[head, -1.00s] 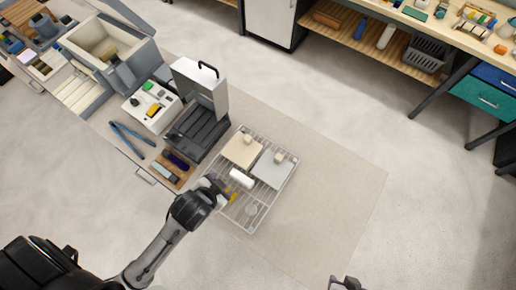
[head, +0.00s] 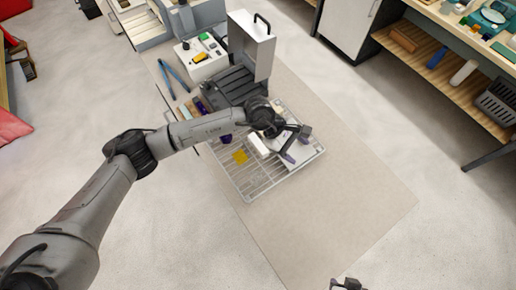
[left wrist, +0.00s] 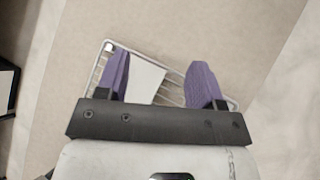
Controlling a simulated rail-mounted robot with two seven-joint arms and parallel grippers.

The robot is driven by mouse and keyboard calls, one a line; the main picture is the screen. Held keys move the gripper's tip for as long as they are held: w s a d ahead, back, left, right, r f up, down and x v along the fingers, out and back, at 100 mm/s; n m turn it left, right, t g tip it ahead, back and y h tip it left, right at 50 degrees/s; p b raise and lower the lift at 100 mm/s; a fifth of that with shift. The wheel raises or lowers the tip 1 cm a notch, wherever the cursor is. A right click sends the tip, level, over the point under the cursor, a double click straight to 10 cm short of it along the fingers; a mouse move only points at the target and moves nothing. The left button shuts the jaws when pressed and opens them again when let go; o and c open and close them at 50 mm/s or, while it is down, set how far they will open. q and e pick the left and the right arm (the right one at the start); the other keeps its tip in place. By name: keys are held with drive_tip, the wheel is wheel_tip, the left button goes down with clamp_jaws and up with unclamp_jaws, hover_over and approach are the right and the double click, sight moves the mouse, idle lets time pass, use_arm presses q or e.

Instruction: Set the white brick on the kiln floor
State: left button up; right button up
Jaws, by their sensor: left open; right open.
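A small white block (head: 258,144), probably the white brick, lies on the wire rack (head: 262,183), partly hidden by my left gripper. My left gripper (head: 296,145) is open above the right part of the rack, over a pale flat slab (head: 292,153). In the left wrist view the purple fingers (left wrist: 161,82) are apart, with the slab (left wrist: 145,80) below and between them. My right gripper (head: 348,284) is at the bottom edge, open and away from the rack.
A case with a raised lid (head: 252,45) and dark ribbed inside stands behind the rack. Blue tongs (head: 174,78) and a white box (head: 200,58) with small items lie left of it. The beige mat right of the rack is clear.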

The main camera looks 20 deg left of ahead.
use_arm(q)
drive_tip(key=w+a+f+m+y+b, duration=0.15)
drive_tip(key=w+a+y, duration=0.3)
drive_tip(key=a, duration=0.45)
drive_tip(key=m+y, duration=0.1)
drive_tip(key=y, duration=0.4)
hover_over(253, 137)
use_arm(e)
wheel_tip(253, 137, down, 3)
drive_tip(key=shift+d+b, duration=0.15)
drive_tip(key=shift+b, duration=0.25)
use_arm(q)
drive_tip(key=shift+h, duration=0.25)
wheel_tip(253, 137, down, 8)
drive_tip(key=b, duration=0.3)
drive_tip(key=shift+s+r, duration=0.1)
drive_tip(key=shift+f+b, duration=1.5)
drive_tip(key=shift+f, duration=1.6)
use_arm(e)
drive_tip(key=shift+f, duration=3)
